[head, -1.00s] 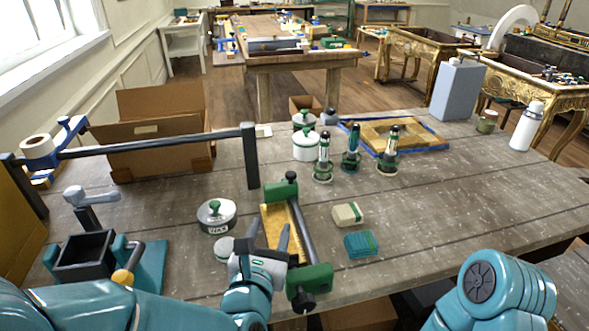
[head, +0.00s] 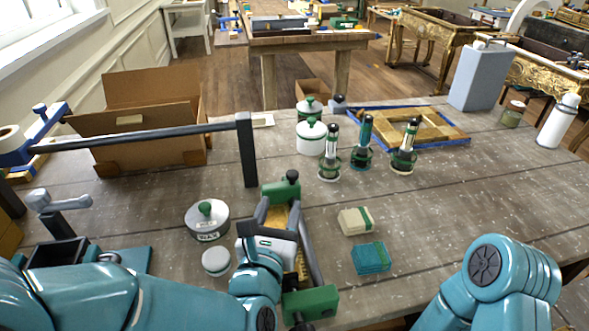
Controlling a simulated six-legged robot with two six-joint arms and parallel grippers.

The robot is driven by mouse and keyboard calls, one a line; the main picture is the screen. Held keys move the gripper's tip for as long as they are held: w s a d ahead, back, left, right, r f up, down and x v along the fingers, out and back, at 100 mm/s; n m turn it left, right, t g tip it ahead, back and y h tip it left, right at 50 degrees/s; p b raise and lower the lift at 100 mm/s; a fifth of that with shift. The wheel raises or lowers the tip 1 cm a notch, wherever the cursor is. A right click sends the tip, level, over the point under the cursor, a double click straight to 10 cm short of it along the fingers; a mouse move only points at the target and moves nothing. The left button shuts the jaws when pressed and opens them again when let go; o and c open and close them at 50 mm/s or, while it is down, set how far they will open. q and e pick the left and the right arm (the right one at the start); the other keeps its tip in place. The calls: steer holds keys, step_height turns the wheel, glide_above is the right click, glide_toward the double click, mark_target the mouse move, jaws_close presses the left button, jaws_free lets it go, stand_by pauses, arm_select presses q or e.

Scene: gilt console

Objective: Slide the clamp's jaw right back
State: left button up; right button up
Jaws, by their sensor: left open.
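The clamp lies on the wooden bench in front of me, with a green far jaw (head: 281,190) topped by a black knob, a dark bar (head: 311,255) and a green near end (head: 310,302). A gold piece (head: 302,262) lies along the bar between the two green ends. My left gripper (head: 278,211) is open over the clamp, its fingertips close to the near side of the far jaw. I cannot tell whether they touch it. The gripper and wrist hide part of the gold piece. Only a teal part of my right arm shows; its gripper is out of view.
A lidded wax tin (head: 207,222) and a small round tin (head: 215,261) stand left of the clamp. A cream block (head: 355,221) and a teal block (head: 371,258) lie right. Several green-based tools (head: 361,148) stand behind. A dark rail (head: 150,138) crosses left.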

mark_target(291, 177)
arm_select(q)
steer(key=shift+r, duration=0.1)
arm_select(e)
steer(key=shift+w, duration=0.15)
arm_select(q)
steer(key=shift+w, duration=0.1)
arm_select(e)
steer(key=shift+w, duration=0.1)
arm_select(q)
steer(key=shift+w+d, duration=0.1)
steer(key=shift+w, duration=0.1)
steer(key=shift+w+f+b, duration=0.1)
steer(key=shift+f+b, duration=0.5)
arm_select(e)
steer(key=shift+w+f, duration=0.15)
steer(key=shift+f, duration=0.45)
arm_select(q)
steer(key=shift+r, duration=0.1)
steer(key=w+p, duration=0.1)
steer(key=w, duration=0.3)
steer(key=w+d+p, duration=0.1)
steer(key=w, duration=0.2)
steer(key=w+d+p, duration=0.1)
steer(key=w, duration=0.3)
steer(key=shift+w+d, duration=0.15)
steer(key=shift+w, duration=0.15)
arm_select(e)
step_height(291, 177, up, 3)
steer(key=shift+r, duration=0.1)
